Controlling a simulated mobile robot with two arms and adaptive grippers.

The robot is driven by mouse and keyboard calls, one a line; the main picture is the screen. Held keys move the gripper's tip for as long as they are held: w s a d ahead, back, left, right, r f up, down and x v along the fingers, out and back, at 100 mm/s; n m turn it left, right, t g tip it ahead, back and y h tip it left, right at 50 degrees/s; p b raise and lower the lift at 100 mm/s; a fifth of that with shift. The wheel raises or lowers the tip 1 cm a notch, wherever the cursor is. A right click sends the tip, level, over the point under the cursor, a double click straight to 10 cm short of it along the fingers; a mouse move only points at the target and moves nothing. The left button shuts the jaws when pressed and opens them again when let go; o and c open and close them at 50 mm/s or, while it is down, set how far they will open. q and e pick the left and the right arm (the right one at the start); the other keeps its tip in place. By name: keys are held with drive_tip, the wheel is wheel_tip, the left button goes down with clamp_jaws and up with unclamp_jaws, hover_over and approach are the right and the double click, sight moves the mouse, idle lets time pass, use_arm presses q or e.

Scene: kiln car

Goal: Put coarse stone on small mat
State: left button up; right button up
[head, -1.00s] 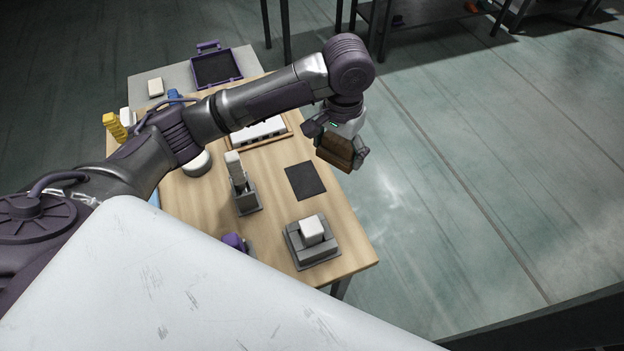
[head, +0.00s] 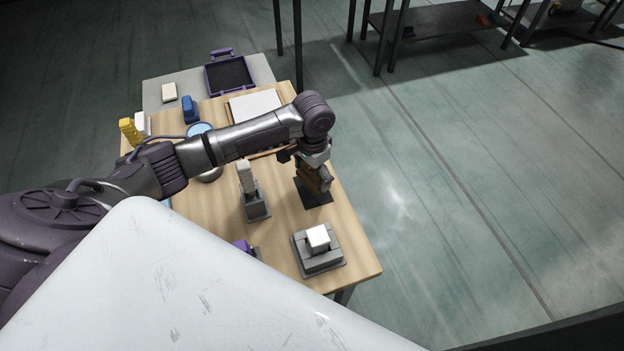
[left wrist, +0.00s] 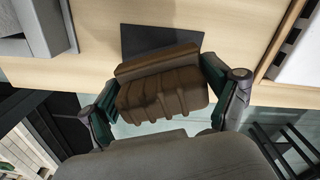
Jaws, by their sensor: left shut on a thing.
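The coarse stone is a brown ridged block (head: 316,179), held in my left gripper (head: 308,170). The left wrist view shows the brown stone (left wrist: 162,88) between the two fingers of my left gripper (left wrist: 165,95). The small mat is a dark flat square (head: 316,200) on the wooden table. In the head view the stone is over the mat and hides part of it. The mat also shows beyond the stone in the left wrist view (left wrist: 150,37). I cannot tell whether the stone touches the mat. My right gripper is not in view.
The wooden table (head: 280,225) also bears a grey block holding an upright white piece (head: 246,178), and a grey stepped base (head: 320,262) with a white block (head: 318,237). A purple tray (head: 229,75) and a blue object (head: 190,109) are at the back. Floor lies right of the table.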

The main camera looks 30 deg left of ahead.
sight(312, 183)
use_arm(q)
drive_tip(key=shift+f+p, duration=0.35)
drive_tip(key=shift+f, duration=1.65)
drive_tip(key=shift+f, duration=0.1)
drive_tip(key=o, duration=1.2)
wheel_tip(312, 183, up, 12)
drive_tip(key=shift+r+b, duration=0.1)
drive_tip(key=shift+b, duration=0.35)
